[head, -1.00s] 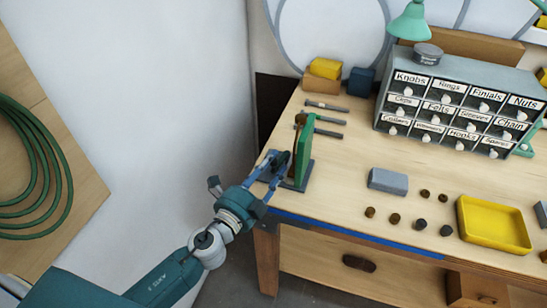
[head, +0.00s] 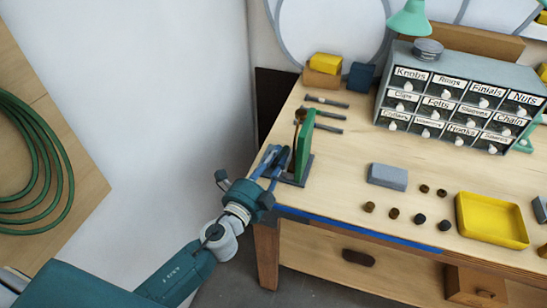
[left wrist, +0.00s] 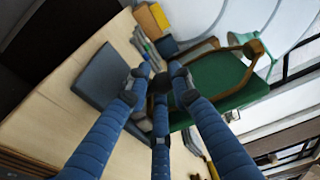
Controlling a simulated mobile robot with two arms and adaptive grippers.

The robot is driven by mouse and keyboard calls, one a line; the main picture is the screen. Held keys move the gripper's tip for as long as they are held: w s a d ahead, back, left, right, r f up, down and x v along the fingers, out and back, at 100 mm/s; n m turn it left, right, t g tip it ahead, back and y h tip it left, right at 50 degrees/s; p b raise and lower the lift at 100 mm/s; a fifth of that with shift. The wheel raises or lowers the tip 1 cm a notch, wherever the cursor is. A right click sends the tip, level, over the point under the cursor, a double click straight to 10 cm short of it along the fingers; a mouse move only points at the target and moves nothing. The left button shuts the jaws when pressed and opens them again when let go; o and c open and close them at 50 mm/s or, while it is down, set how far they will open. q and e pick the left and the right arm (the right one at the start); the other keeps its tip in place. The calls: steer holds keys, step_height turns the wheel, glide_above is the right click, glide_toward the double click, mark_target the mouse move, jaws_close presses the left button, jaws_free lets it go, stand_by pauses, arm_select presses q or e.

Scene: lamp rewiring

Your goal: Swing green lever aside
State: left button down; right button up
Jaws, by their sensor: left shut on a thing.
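The green lever (head: 305,143) stands as an upright green panel on a dark base plate (head: 299,180) at the table's left end. In the left wrist view the green panel (left wrist: 222,82) is large at the right, with a brown curved piece along its top, and the base plate (left wrist: 102,75) is at the left. My left gripper (head: 278,160) is at the panel's left side, its blue fingers closed around a dark part beside the green face. In the left wrist view the fingertips (left wrist: 158,82) meet at this dark part, which they largely hide. My right gripper is not visible.
Several grey rods (head: 328,115) lie behind the lever. A grey block (head: 387,177), small dark knobs (head: 420,219) and a yellow tray (head: 492,241) are to the right. A labelled drawer cabinet (head: 455,105) stands at the back.

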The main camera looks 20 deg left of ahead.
arm_select(q)
steer(key=shift+w+r, duration=0.1)
steer(key=shift+r, duration=0.25)
steer(key=c, duration=1.6)
jaws_free()
steer(key=shift+f, duration=0.1)
steer(key=shift+s, duration=0.3)
steer(key=s, duration=0.3)
steer(key=s+a, duration=0.1)
steer(key=s, duration=0.7)
steer(key=shift+s+a, duration=0.25)
steer(key=shift+a, duration=0.05)
